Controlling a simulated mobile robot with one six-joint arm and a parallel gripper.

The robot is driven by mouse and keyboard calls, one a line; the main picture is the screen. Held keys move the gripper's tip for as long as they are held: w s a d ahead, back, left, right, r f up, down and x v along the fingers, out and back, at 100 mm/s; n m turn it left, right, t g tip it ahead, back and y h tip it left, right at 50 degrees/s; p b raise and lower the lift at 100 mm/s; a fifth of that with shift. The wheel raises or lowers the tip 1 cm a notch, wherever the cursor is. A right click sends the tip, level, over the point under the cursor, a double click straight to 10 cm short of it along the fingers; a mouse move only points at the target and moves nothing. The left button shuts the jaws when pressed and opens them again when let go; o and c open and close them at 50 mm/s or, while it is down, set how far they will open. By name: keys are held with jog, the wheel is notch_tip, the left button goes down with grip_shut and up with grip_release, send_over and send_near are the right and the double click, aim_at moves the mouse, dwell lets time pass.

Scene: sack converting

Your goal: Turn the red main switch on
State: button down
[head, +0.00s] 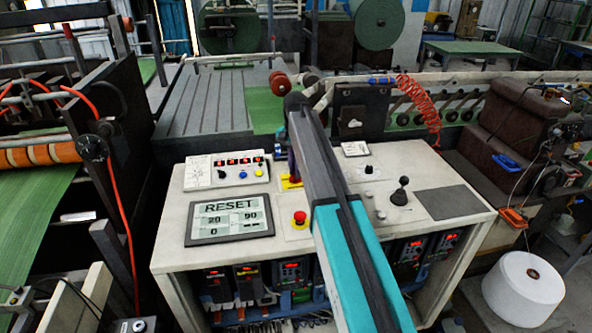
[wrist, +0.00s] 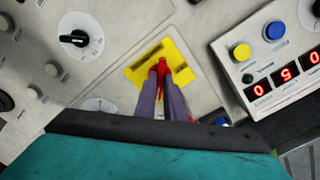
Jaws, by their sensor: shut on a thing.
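The red main switch (wrist: 163,66) sits on a yellow plate (wrist: 182,75) on the pale console top. In the wrist view my gripper (wrist: 166,78) is shut on the switch's red handle, with one purple-grey finger on either side. The fingers hide part of the handle, so I cannot tell its exact turn position. In the head view the yellow plate (head: 286,185) shows just left of my arm, with my gripper (head: 293,174) over it; my arm hides most of the switch.
A button box (head: 226,171) stands left of the switch. A display (head: 230,219) reading RESET and a red emergency button (head: 300,218) are nearer the front. A black selector knob (wrist: 75,39) and a black joystick (head: 400,192) are on the other side.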

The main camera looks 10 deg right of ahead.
jog(key=shift+w+r, duration=0.1)
dwell(0.3)
jog(key=c, duration=1.8)
grip_release()
jog(key=shift+c, duration=0.2)
notch_tip(320, 180, up, 14)
jog(key=b, duration=0.3)
jog(key=shift+f, duration=0.2)
